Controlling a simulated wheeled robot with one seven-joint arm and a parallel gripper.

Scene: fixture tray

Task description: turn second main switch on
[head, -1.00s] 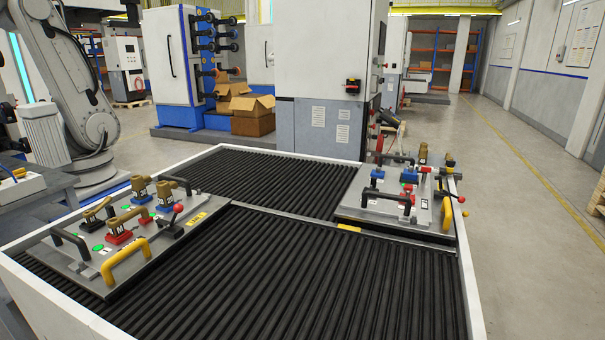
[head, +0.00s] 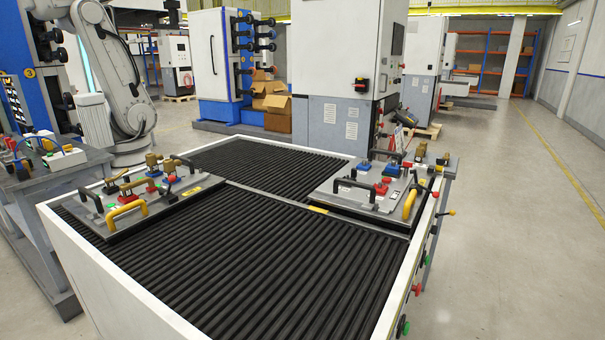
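A red and dark switch (head: 361,85) is on the front of the tall white and grey cabinet (head: 330,70) beyond the tray. It is too small to tell its position. The fixture tray (head: 75,235) has white walls and black rollers. A left fixture plate (head: 118,220) carries black and yellow handles and red, blue and brass-coloured valve-like parts. A right fixture plate (head: 345,206) carries similar parts. I cannot tell which part is the second main switch. My gripper is not in view.
A grey side table (head: 70,180) with small devices stands at the left. Red and green knobs (head: 405,325) stick out from the tray's right side. Cardboard boxes (head: 277,108) lie by a blue and white cabinet (head: 208,60). The floor (head: 510,230) at the right is clear.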

